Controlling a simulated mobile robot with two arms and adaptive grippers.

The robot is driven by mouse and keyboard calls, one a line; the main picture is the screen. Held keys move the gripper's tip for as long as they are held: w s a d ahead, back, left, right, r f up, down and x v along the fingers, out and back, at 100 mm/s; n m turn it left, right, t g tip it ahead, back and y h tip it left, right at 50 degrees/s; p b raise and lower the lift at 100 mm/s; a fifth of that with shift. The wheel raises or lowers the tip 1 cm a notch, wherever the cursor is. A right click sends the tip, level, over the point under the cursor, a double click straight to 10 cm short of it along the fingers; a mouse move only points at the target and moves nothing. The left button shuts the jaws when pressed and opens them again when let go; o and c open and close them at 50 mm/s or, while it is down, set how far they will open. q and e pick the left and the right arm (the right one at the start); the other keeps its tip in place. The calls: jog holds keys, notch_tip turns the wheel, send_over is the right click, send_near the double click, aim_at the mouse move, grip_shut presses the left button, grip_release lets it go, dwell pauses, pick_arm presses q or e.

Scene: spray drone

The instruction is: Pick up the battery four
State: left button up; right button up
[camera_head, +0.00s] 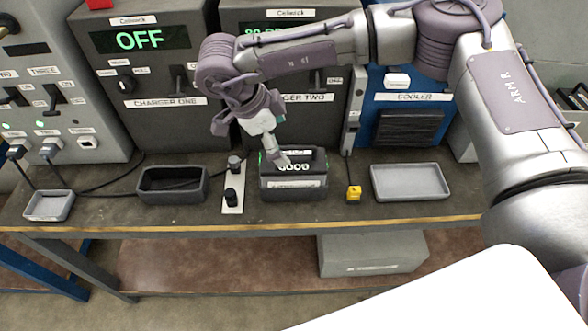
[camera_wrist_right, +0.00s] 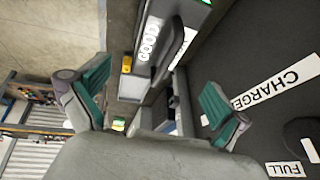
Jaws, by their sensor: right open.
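A dark grey battery (camera_head: 293,186) with a top handle and a lit "GOOD" display stands on the bench in front of charger two. I cannot read a number on it, so I cannot tell whether it is battery four. My right gripper (camera_head: 279,158) points down just above and behind its handle. In the right wrist view, the battery (camera_wrist_right: 172,48) shows beyond the open, teal-padded fingers (camera_wrist_right: 155,98), with nothing between them. Whether a finger touches the handle is unclear. My left gripper is not in view.
An empty dark tray (camera_head: 172,197) and a connector plate (camera_head: 232,197) lie left of the battery. A yellow connector (camera_head: 354,193) and an empty grey tray (camera_head: 411,195) lie right. Charger one (camera_head: 150,60), charger two (camera_head: 300,130) and the blue cooler (camera_head: 410,90) stand behind.

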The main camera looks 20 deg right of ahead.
aim_at(294, 149)
jog(key=x, duration=0.2)
jog(key=shift+d+f, duration=0.15)
jog(key=shift+d, duration=0.25)
jog(key=shift+d+f+p, duration=0.2)
jog(key=shift+f+p, duration=0.2)
jog(key=shift+f, duration=0.05)
jog(key=p+x, duration=0.1)
jog(key=x, duration=0.2)
jog(key=shift+s+d+f, duration=0.1)
jog(key=shift+d+f, duration=0.1)
jog(key=shift+d, duration=0.05)
jog(key=shift+d+f, duration=0.2)
jog(key=shift+f, duration=0.3)
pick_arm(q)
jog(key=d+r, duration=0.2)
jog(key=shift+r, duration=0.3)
pick_arm(e)
jog(key=shift+a, duration=0.1)
jog(key=shift+c, duration=1.2)
jog(key=c, duration=1.6)
pick_arm(q)
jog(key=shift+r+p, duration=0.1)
jog(key=shift+p, duration=0.2)
pick_arm(e)
jog(key=shift+r, duration=0.25)
